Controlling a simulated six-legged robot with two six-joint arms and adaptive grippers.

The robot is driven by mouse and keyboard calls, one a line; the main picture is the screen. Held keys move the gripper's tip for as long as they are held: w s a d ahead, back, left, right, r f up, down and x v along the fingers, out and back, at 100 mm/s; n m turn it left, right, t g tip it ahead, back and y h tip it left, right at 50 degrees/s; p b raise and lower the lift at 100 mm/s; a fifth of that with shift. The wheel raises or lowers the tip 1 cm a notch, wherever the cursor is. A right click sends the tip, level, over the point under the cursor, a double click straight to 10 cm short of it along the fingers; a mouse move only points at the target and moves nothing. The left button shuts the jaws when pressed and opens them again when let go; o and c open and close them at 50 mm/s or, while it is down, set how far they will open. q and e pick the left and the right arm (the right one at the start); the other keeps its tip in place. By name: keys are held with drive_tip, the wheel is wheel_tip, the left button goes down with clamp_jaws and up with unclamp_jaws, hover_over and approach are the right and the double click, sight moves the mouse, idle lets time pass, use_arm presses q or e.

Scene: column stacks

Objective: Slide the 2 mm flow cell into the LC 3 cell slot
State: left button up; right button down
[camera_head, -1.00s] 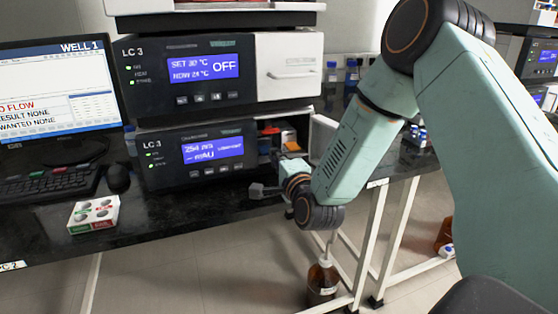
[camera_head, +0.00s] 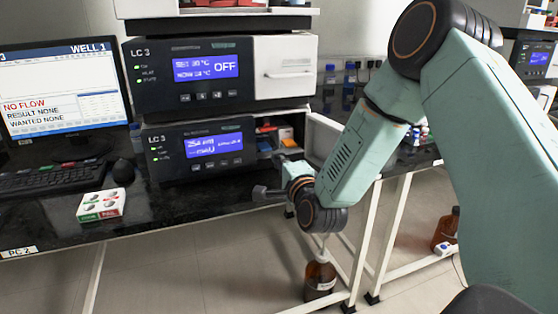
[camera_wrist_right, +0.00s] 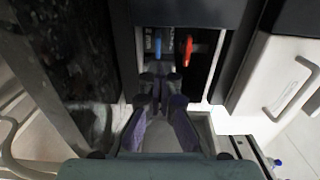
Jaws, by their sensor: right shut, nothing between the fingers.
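The lower LC 3 unit (camera_head: 202,148) has a lit display and an open compartment (camera_head: 262,142) at its right end, with small coloured parts inside. In the right wrist view, a blue part (camera_wrist_right: 157,43) and a red part (camera_wrist_right: 188,50) sit side by side in the opening. I cannot tell whether either is the 2 mm flow cell or which place is the cell slot. My left gripper is out of view.
The open door (camera_head: 322,134) stands right of the compartment. Another LC 3 unit (camera_head: 205,80) is stacked above. A small box (camera_head: 101,205), mouse (camera_head: 123,172) and keyboard (camera_head: 50,179) lie on the black bench. A brown bottle (camera_head: 320,278) stands below the bench.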

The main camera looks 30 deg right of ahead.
drive_tip(key=p+v, duration=0.2)
drive_tip(key=v, duration=0.7)
drive_tip(key=shift+s, duration=0.25)
drive_tip(key=shift+a+f, duration=0.1)
drive_tip(key=shift+f, duration=0.05)
